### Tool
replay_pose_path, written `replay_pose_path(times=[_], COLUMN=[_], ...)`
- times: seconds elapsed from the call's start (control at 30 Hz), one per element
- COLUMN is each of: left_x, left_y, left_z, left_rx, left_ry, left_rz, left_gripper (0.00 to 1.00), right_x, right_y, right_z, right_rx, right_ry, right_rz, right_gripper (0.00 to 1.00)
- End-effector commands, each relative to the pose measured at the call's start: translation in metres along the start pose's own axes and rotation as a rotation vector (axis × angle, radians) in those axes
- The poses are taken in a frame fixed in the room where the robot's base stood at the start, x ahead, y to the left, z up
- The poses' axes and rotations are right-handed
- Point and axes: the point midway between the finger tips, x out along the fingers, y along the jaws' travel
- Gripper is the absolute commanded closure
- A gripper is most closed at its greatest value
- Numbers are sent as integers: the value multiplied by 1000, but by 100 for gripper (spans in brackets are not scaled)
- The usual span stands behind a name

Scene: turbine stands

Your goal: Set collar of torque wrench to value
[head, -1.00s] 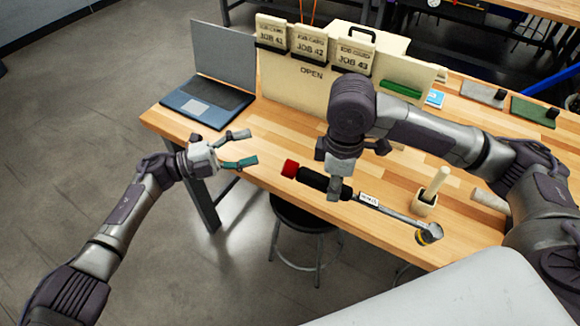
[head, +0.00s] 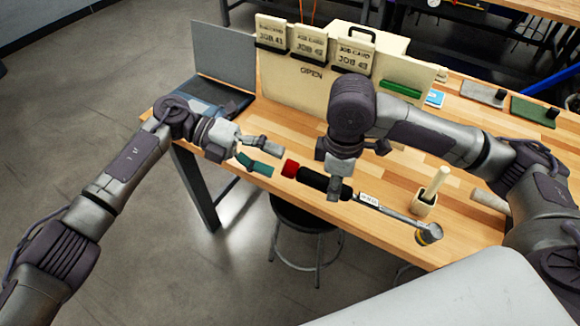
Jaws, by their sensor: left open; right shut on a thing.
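The torque wrench (head: 395,214) has a black handle, a red collar (head: 290,168) at its left end and a silver shaft running to a round head at lower right. My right gripper (head: 335,188) is shut on the black handle and holds the wrench over the front part of the table. My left gripper (head: 270,158) is open and empty. Its fingertips are just left of the red collar and apart from it. The scale value on the wrench is too small to read.
A laptop (head: 224,55) stands at the table's left end, partly hidden by my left arm. A board (head: 300,85) with job cards stands at the back. A small wooden holder (head: 424,205) with a pale rod is near the wrench head. A dark stool (head: 300,217) is below the table edge.

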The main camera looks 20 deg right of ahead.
Motion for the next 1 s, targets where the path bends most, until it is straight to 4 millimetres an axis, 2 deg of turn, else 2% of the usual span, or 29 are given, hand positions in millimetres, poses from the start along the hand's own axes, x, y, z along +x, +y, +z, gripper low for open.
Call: replay_pose_path(times=[0.1, 0.3, 0.83, 0.87, 1.0], left_x=[11, 20, 21, 21, 21], left_y=[0, 0, -1, -1, -1], left_z=[0, 0, 0, 0, 0], left_rx=[1, 0, 0, 0, 0], left_ry=[0, 0, -1, -1, -1], left_rz=[0, 0, -1, -1, -1], left_gripper=[35, 35, 35, 37, 60], right_x=[-1, -1, -1, -1, -1], right_y=[0, 0, 0, 0, 0], right_z=[0, 0, 0, 0, 0], right_rx=[0, 0, 0, 0, 0], right_ry=[1, 1, 1, 1, 1], right_rz=[2, 2, 2, 2, 2], right_gripper=[100, 100, 100, 100, 100])
